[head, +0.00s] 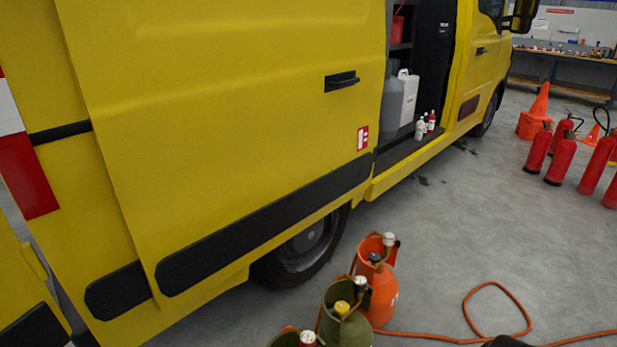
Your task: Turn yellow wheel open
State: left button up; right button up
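A small yellow wheel (342,308) sits on top of an olive-green gas cylinder (352,332) near the bottom middle of the head view. Whether its valve is open or shut cannot be told. Just behind it stands an orange cylinder (380,284) with a white-grey wheel (389,239) on top. Neither of my grippers can be made out. A dark shape (505,342) at the bottom edge is too cut off to identify.
A yellow van (240,120) fills the left, its side opening holding a white canister (408,98) and small bottles. An orange hose (468,300) loops on the floor right of the cylinders. Several red extinguishers (562,158) and orange cones (535,115) stand at right.

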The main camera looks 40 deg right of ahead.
aim_at(341, 307)
jog(key=z, duration=1.6)
